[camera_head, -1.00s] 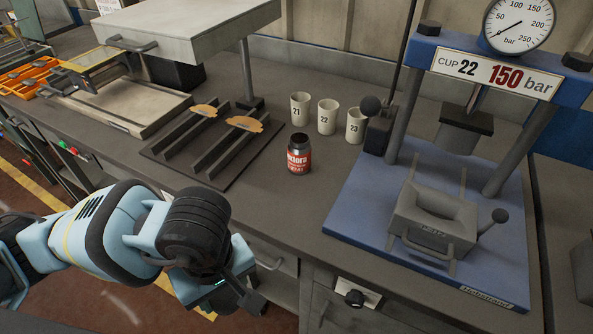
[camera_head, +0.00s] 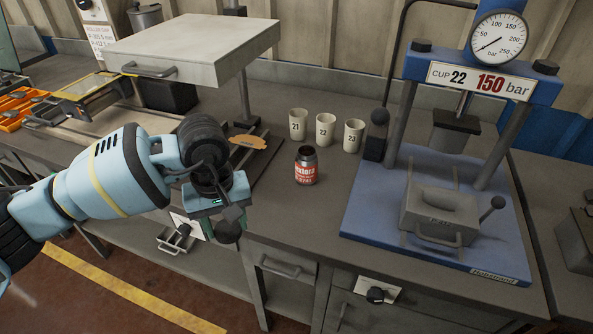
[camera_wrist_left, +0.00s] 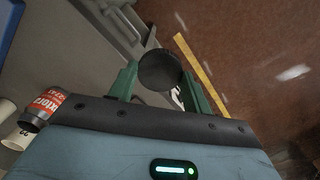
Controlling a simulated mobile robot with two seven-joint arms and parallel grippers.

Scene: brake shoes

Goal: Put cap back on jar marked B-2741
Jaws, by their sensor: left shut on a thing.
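The jar (camera_head: 306,168) is dark with a red and white label, on which 2741 can be partly read. It stands upright on the bench with its dark mouth uncovered, and it also shows at the left of the left wrist view (camera_wrist_left: 44,106). My left gripper (camera_head: 229,222) is in front of the bench edge, left of the jar and apart from it. It is shut on a round dark cap (camera_wrist_left: 160,70), held between the green fingers in the left wrist view. The cap shows as a dark disc (camera_head: 228,232) in the head view. My right gripper is not in view.
Cups marked 21 (camera_head: 298,124), 22 (camera_head: 325,130) and 23 (camera_head: 353,135) stand behind the jar. A blue press (camera_head: 440,225) with a gauge is to the right. A dark rack (camera_head: 262,165) with a tan pad lies to the left. The bench before the jar is clear.

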